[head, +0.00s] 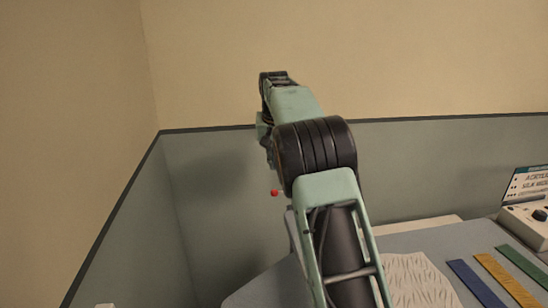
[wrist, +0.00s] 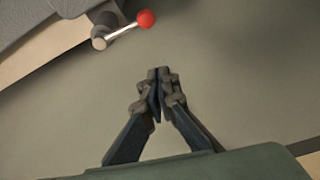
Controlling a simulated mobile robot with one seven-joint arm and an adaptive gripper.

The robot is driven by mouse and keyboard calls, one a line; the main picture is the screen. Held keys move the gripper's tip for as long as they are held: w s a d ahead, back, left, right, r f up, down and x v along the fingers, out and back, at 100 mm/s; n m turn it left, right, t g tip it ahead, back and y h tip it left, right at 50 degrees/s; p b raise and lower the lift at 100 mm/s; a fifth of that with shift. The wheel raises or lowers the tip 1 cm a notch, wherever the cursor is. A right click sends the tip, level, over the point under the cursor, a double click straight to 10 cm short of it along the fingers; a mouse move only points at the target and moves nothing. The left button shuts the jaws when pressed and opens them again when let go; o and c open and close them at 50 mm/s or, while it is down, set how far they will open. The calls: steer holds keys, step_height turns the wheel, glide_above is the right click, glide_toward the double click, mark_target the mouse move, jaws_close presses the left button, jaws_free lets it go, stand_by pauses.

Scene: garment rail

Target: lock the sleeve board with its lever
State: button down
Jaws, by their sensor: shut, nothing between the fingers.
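The lever shows in the wrist view as a short metal rod (wrist: 122,32) with a red ball knob (wrist: 146,19), on a round pivot at the upper left. In the head view only its red knob (head: 274,193) shows clearly, just left of my arm. My gripper (wrist: 160,72) is shut and empty, below and slightly right of the knob in the wrist view, apart from it. In the head view my arm hides the gripper. A grey padded edge (wrist: 40,18) at the upper left of the wrist view may be the sleeve board; most of it is out of view.
A grey-blue table (head: 420,240) holds a pale patterned cloth (head: 405,275) and blue (head: 475,283), yellow (head: 505,278) and green (head: 522,262) strips. A white device (head: 525,220) and a sign (head: 528,184) stand at the right. Walls close off the left and back.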

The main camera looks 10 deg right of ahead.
step_height(320, 180, down, 6)
steer(key=s, duration=0.2)
steer(key=shift+a, duration=0.15)
steer(key=shift+r, duration=0.1)
